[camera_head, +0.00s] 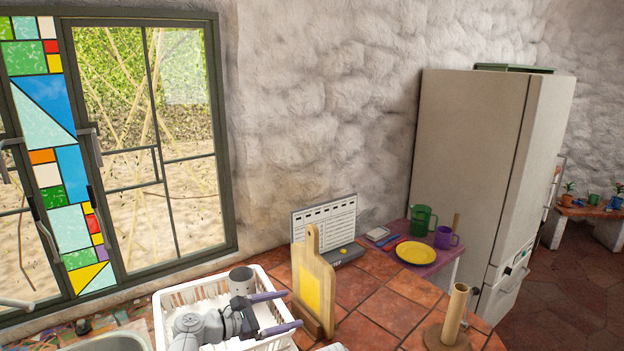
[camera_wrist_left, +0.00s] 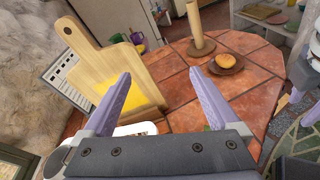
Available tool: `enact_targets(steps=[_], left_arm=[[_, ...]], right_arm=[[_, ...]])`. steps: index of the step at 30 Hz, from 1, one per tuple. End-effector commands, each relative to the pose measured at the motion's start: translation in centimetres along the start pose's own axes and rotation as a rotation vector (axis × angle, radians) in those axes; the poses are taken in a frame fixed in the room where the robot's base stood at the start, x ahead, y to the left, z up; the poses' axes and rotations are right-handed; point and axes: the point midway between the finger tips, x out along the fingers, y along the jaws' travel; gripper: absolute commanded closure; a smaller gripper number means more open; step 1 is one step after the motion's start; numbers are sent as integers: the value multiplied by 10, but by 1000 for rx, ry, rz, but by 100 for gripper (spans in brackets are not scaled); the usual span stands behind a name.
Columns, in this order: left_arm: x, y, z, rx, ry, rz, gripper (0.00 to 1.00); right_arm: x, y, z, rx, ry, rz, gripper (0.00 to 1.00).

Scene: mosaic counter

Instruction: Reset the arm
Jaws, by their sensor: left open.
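My left gripper (camera_head: 290,312) reaches in over the white dish rack (camera_head: 178,298), with its purple fingers pointing right toward the wooden cutting board. In the left wrist view the left gripper (camera_wrist_left: 165,105) has its two purple fingers spread wide apart, with nothing between them. The left finger overlaps the lower part of the cutting board in that view; I cannot tell whether it touches.
The cutting board (camera_head: 301,255) stands upright just beyond the rack. A wooden holder (camera_head: 455,315) stands on the tiled counter (camera_head: 365,317). A sink (camera_head: 105,343) lies lower left.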

Motion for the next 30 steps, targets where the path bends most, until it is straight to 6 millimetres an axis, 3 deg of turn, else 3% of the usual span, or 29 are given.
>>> enact_targets(steps=[5, 11, 15, 21, 27, 30], left_arm=[[4, -27, -26, 229, 129, -102, 5], [-2, -65, -72, 603, 314, -320, 5], [-25, -94, -116, 964, 458, -606, 5], [-72, -111, -159, 1342, 563, -1027, 5], [-119, -113, -178, 1571, 582, -1423, 5], [-96, -137, -168, 1607, 525, -1480, 5]], right_arm=[[0, 0, 0, 0, 0, 0, 50], [0, 0, 0, 0, 0, 0, 50], [0, 0, 0, 0, 0, 0, 50], [0, 0, 0, 0, 0, 0, 50], [0, 0, 0, 0, 0, 0, 50], [2, 0, 0, 0, 0, 0, 50]])
